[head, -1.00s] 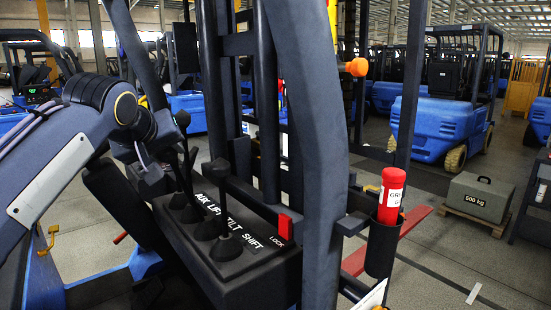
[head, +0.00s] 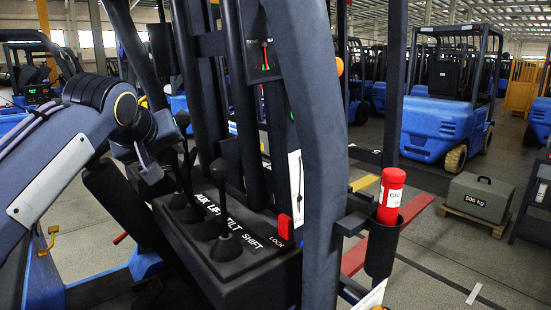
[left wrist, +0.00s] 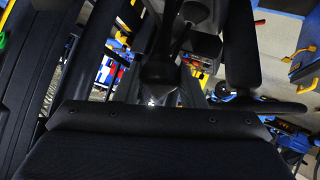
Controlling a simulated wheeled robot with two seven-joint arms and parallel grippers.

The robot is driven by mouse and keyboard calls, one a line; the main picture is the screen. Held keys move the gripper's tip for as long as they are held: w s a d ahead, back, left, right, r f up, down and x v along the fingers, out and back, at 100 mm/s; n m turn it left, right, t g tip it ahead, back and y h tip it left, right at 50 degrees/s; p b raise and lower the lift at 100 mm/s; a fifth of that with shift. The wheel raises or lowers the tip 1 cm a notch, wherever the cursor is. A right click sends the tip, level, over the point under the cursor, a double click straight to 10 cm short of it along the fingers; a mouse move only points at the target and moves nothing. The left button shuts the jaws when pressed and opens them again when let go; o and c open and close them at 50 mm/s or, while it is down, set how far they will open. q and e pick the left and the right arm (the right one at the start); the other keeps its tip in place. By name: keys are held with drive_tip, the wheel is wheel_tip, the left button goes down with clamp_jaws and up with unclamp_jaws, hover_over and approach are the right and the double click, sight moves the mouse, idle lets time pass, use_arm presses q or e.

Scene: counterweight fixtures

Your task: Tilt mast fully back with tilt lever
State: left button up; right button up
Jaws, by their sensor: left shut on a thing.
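A black lever console (head: 262,285) carries a row of levers labelled AUX, LIFT, TILT and SHIFT. The tilt lever (head: 205,229) has its rubber boot beside the TILT label; its upper part is crowded by other levers. My left gripper (head: 150,170) reaches in from the left and is shut on a lever, apparently the tilt lever, whose shaft (left wrist: 172,42) shows between the fingers in the left wrist view. The exact grip is partly hidden. The dark mast (head: 245,110) stands behind the console, with a small red-and-green gauge (head: 264,44) on it. My right gripper is not in view.
A red LOCK tab (head: 285,228) sits at the console's right end. A thick dark post (head: 322,150) crosses in front. A red cylinder (head: 391,195) stands in a holder at right. A grey 500 kg weight (head: 480,198) and blue forklifts (head: 448,95) stand beyond.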

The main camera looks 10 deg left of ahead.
use_arm(q)
drive_tip(key=shift+a+r, duration=0.2)
drive_tip(key=w+d+p, duration=0.5)
drive_tip(key=shift+w+r, duration=0.2)
drive_tip(key=shift+r, duration=0.25)
idle(0.4)
drive_tip(key=o, duration=0.8)
drive_tip(key=shift+o, duration=0.2)
drive_tip(key=p+v, duration=0.2)
drive_tip(key=v, duration=0.8)
